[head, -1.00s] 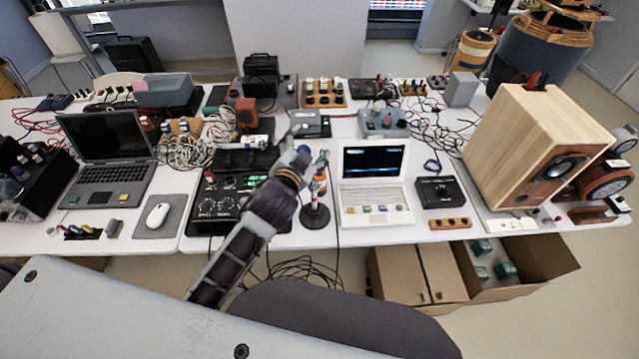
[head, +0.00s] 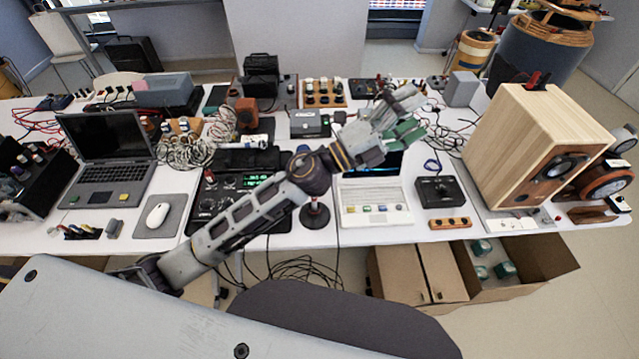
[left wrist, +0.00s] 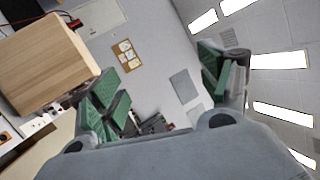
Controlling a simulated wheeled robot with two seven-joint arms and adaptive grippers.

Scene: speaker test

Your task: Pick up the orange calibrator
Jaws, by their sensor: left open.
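I cannot surely make out the orange calibrator. A small orange-banded upright piece showed above the round black stand base (head: 315,215) in the earlier head view; my left arm now covers that spot, and only the base shows. My left gripper (head: 413,112) is open and empty, raised above the table behind the white laptop (head: 375,205), its fingers pointing up and to the right. In the left wrist view its green-padded fingers (left wrist: 160,78) stand wide apart with nothing between them. My right gripper is not in view.
A wooden speaker (head: 508,140) stands at the right, beyond the fingers. A dark laptop (head: 105,150) and a mouse (head: 158,215) are at the left.

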